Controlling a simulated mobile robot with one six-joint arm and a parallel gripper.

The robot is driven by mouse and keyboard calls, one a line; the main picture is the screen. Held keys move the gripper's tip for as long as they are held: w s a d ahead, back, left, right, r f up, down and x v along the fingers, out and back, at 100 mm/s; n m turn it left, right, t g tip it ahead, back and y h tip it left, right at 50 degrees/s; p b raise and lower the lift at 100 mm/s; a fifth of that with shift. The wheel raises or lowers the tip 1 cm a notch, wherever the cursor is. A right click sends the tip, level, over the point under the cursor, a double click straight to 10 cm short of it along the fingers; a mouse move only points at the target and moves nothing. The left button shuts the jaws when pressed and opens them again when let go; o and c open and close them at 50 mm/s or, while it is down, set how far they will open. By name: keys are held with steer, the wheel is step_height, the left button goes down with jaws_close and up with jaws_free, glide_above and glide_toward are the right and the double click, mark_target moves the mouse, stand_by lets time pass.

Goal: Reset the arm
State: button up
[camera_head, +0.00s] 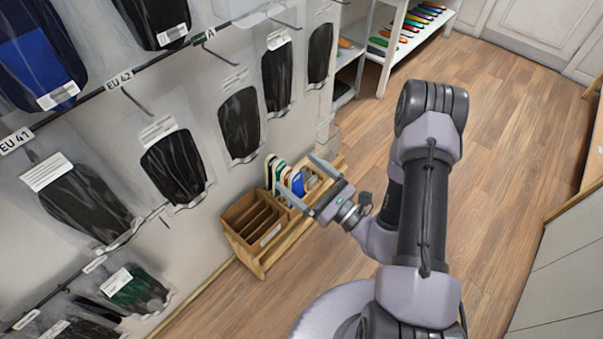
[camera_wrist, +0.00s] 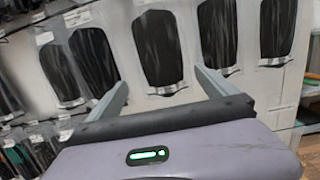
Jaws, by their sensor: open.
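My arm reaches out from the bottom right of the head view and bends back down toward the left. My gripper (camera_head: 305,181) is over the wooden rack at the foot of the wall. Its two grey fingers are spread apart with nothing between them. In the wrist view my gripper (camera_wrist: 160,88) also shows open and empty, its fingers pointing toward the wall of hanging packs. No finger visibly touches anything.
A wooden rack (camera_head: 245,252) holds several coloured insoles (camera_head: 278,173) near my gripper. Packaged dark insoles (camera_head: 175,166) hang on the wall at left. A white shelf (camera_head: 398,30) with coloured insoles stands at the back. Wooden floor (camera_head: 500,150) at right is clear.

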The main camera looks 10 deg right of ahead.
stand_by(0.4)
steer(key=s+a+r+n+g+y, duration=0.5)
steer(key=a+r+n+g+y, duration=0.2)
steer(key=a+r+n+g, duration=0.35)
steer(key=s+a+r+n+g+h, duration=0.2)
steer(key=s+r+n+g+h, duration=0.3)
steer(key=s+n+g, duration=0.55)
steer(key=s+d+n+t+h, duration=0.2)
steer(key=s+d+t+h, duration=0.25)
steer(key=s+h, duration=0.2)
steer(key=w+d+r+n+t+h, duration=0.1)
steer(key=w+d+r+t+h, duration=0.2)
steer(key=d+r+t+h, duration=0.2)
steer(key=shift+w+d+r+n+t, duration=0.3)
steer(key=shift+d+t, duration=0.25)
steer(key=shift+d, duration=0.45)
